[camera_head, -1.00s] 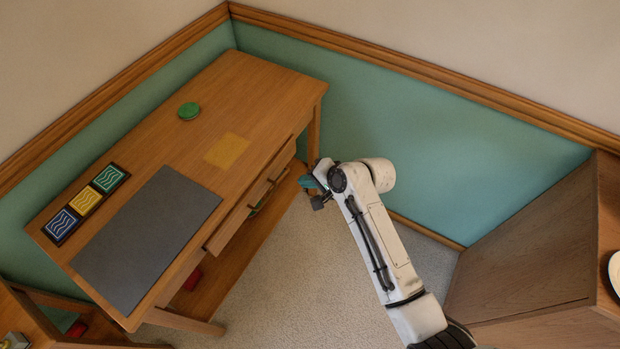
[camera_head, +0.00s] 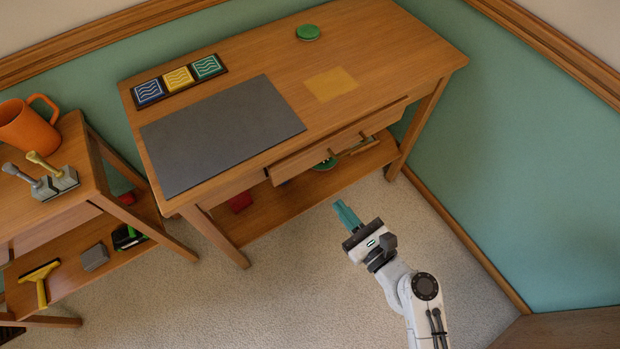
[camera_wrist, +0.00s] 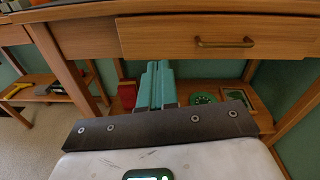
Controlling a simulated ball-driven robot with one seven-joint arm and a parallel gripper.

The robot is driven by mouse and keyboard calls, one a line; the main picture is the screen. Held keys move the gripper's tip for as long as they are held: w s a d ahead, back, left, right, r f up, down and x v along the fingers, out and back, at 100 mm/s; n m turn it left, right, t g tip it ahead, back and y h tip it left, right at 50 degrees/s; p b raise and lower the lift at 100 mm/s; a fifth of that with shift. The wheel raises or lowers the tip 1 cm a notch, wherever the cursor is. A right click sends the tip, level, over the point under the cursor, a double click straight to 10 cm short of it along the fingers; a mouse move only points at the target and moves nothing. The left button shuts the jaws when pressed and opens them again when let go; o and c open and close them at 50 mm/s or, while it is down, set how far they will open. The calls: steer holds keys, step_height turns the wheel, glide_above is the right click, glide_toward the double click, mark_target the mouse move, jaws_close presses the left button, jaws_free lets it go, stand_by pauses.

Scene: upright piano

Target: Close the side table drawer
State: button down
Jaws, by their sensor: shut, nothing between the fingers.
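The wooden table (camera_head: 381,45) stands against the wall. Its drawer (camera_head: 310,158) juts out a little from under the top, at the left end more clearly. In the wrist view the drawer front (camera_wrist: 180,37) spans the top, with a bar handle (camera_wrist: 225,43) right of centre. My gripper (camera_head: 341,206) has teal fingers held together, empty. It is in front of the table and apart from the drawer in the head view. In the wrist view its fingertips (camera_wrist: 157,66) appear just below the drawer front, left of the handle; contact cannot be told.
A lower shelf (camera_head: 262,208) under the table holds a red block (camera_head: 240,202) and a green round item (camera_head: 326,164). A smaller table (camera_head: 80,178) at left carries an orange mug (camera_head: 26,126). Carpet (camera_head: 290,285) in front is clear.

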mark_target(303, 160)
steer(key=w+a, duration=0.2)
steer(key=w, duration=0.1)
steer(key=w+a+m, duration=0.1)
steer(key=w+a, duration=0.2)
steer(key=w+a+m, duration=0.1)
steer(key=w+a, duration=0.1)
steer(key=w, duration=0.1)
steer(key=shift+w+a+f+t, duration=0.25)
steer(key=shift+a+f+t, duration=0.1)
steer(key=shift+t, duration=0.05)
steer(key=shift+w+a, duration=0.3)
steer(key=shift+w, duration=0.05)
steer(key=x, duration=0.3)
steer(key=shift+w+a+b, duration=0.2)
steer(key=shift+w+b, duration=0.15)
steer(key=shift+w+r, duration=0.15)
steer(key=shift+w, duration=0.05)
